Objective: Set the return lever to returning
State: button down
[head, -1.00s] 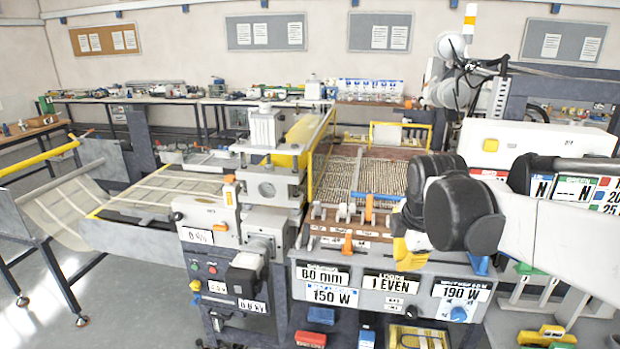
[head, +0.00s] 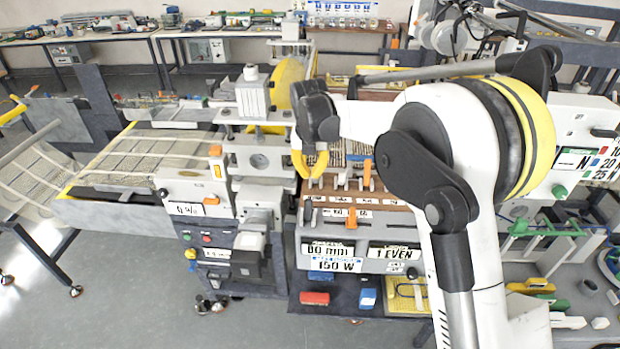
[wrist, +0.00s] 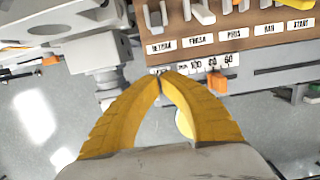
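My gripper (wrist: 160,78) has yellow fingers with tips together and nothing visible between them. In the head view my gripper (head: 310,165) hangs over the left end of the lever panel (head: 385,212). In the wrist view the fingertips overlap the left end of a numbered scale (wrist: 200,65), just below the brown panel (wrist: 240,28).
An orange slider (wrist: 217,82) sits on the scale right of the fingertips. A press column (head: 258,150) stands left of the panel. Signs (head: 330,249) hang on the front below it. Grey floor lies open in front.

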jog(key=f, duration=0.3)
jog(key=w+f, duration=0.1)
jog(key=f, duration=0.2)
jog(key=w+f, duration=0.1)
jog(key=f, duration=0.3)
jog(key=shift+b, duration=0.4)
jog(key=shift+w+r, duration=0.35)
jog(key=shift+w, duration=0.2)
jog(key=shift+w+r, duration=0.35)
jog(key=shift+w, duration=0.2)
jog(key=shift+w+r, duration=0.4)
jog(key=shift+w, duration=0.25)
jog(key=shift+a, duration=0.1)
